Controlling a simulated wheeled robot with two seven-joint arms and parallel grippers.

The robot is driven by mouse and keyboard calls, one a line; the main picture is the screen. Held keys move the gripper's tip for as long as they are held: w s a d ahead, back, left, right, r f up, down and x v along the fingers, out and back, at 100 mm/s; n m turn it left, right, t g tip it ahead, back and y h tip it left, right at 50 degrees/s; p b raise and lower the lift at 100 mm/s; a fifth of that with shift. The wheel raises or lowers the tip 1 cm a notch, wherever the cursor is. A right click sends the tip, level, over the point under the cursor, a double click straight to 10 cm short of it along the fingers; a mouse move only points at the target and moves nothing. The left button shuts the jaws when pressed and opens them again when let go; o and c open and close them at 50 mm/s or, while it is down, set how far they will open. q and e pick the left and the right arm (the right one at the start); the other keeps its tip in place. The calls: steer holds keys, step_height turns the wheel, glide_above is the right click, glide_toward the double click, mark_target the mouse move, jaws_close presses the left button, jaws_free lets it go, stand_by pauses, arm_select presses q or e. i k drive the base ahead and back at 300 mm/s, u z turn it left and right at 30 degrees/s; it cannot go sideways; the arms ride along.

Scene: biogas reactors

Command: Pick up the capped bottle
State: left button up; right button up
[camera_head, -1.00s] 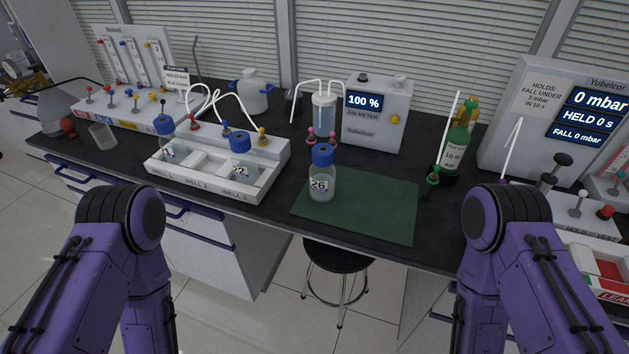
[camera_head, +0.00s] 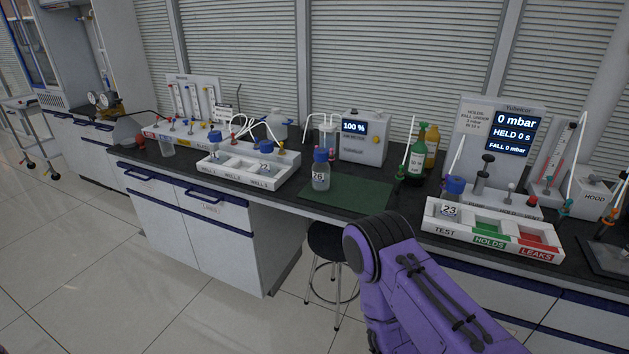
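A clear bottle labelled 26 with a blue cap (camera_head: 320,172) stands upright at the left edge of the green mat (camera_head: 346,194). Another blue-capped bottle (camera_head: 267,151) sits in the white well rack (camera_head: 238,178) to its left, and a further blue cap (camera_head: 215,138) shows at the rack's left end. A bottle labelled 23 with a blue cap (camera_head: 452,199) is in the TEST slot of the white tray at right. Neither of my grippers is in view; only a purple link of my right arm shows at the lower right. No gripper is seen near any bottle.
The air meter (camera_head: 363,138) stands behind the mat, and a green bottle (camera_head: 417,153) at its right. The pressure display (camera_head: 497,135) is behind the tray (camera_head: 486,229). A black stool (camera_head: 326,240) stands below the bench.

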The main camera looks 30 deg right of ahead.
mark_target(320, 172)
steer(key=z, duration=0.65)
steer(key=i, duration=0.6)
steer(key=z, duration=0.7)
